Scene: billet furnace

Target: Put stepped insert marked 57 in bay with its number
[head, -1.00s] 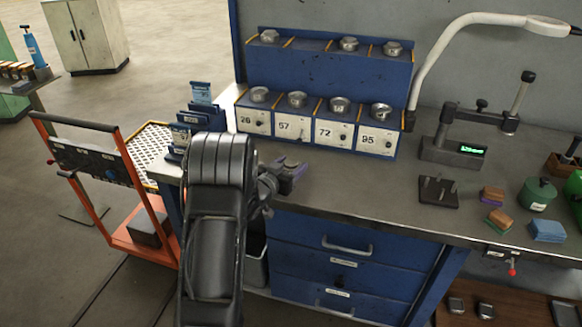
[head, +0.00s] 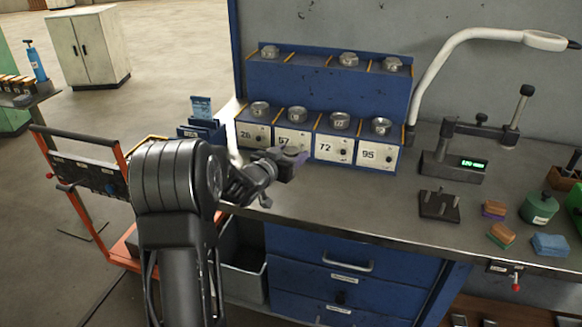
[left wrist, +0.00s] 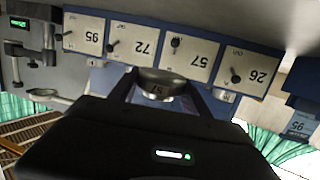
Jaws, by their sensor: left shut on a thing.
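My left gripper (head: 292,158) is in front of the rack's lower row, near the plates marked 57 and 72. In the left wrist view its fingers (left wrist: 158,92) are shut on a round metal stepped insert (left wrist: 160,83), whose marking reads 57, upside down there. The insert is hardly visible in the head view. The blue rack (head: 325,85) has bays with plates marked 26, 57 (head: 291,138), 72 and 95. Metal inserts sit above all these plates. The upper step holds three inserts, with a gap second from left. My right gripper is not in view.
A gauge stand with a green display (head: 455,160), a dark pegged block (head: 439,205), coloured blocks (head: 550,245) and a green pot (head: 540,200) stand on the right of the bench. A lamp (head: 430,80) arches behind. The bench before plates 72 and 95 is clear.

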